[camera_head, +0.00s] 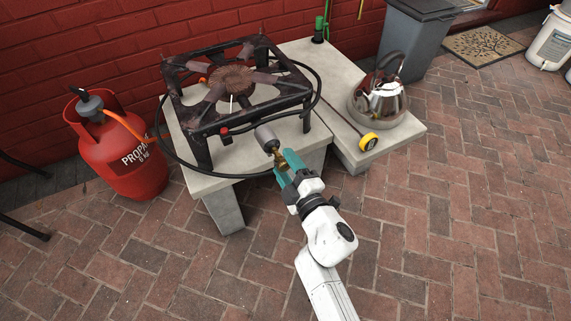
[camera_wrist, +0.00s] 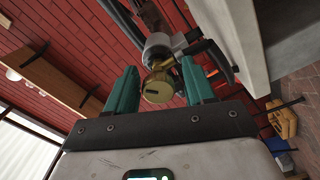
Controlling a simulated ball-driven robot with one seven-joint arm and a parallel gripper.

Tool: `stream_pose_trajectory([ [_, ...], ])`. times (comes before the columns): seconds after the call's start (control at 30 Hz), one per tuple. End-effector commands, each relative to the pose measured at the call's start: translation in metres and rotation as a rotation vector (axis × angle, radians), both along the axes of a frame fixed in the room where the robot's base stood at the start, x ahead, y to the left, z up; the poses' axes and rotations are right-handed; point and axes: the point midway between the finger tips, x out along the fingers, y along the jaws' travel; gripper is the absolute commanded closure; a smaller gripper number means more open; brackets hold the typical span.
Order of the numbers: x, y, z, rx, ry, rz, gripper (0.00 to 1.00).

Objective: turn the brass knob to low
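The brass knob (camera_head: 281,162) sits at the front of the burner, below the grey cylinder of its valve (camera_head: 266,139). In the wrist view the round brass knob (camera_wrist: 158,90) shows a short dark mark on its face. My gripper (camera_head: 285,168) has two teal fingers, one on each side of the knob. In the wrist view my gripper (camera_wrist: 158,75) looks open, with narrow gaps between the fingers and the knob. I cannot make out a low mark.
The black burner (camera_head: 232,82) stands on a concrete slab (camera_head: 207,184) beside a red propane bottle (camera_head: 124,160). A black hose loops around the burner.

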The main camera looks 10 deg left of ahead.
Motion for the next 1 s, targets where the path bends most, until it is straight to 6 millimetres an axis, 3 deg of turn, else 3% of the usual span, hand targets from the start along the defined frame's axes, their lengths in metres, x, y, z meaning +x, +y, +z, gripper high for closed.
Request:
stream_pose_trajectory([
  [0.37, -0.003, 0.0, 0.004, 0.002, -0.005, 0.005, 0.4],
  [0.8, -0.065, -0.043, 0.005, 0.003, -0.002, 0.002, 0.4],
  [1.0, -0.085, -0.056, 0.004, 0.001, -0.003, 0.002, 0.4],
])
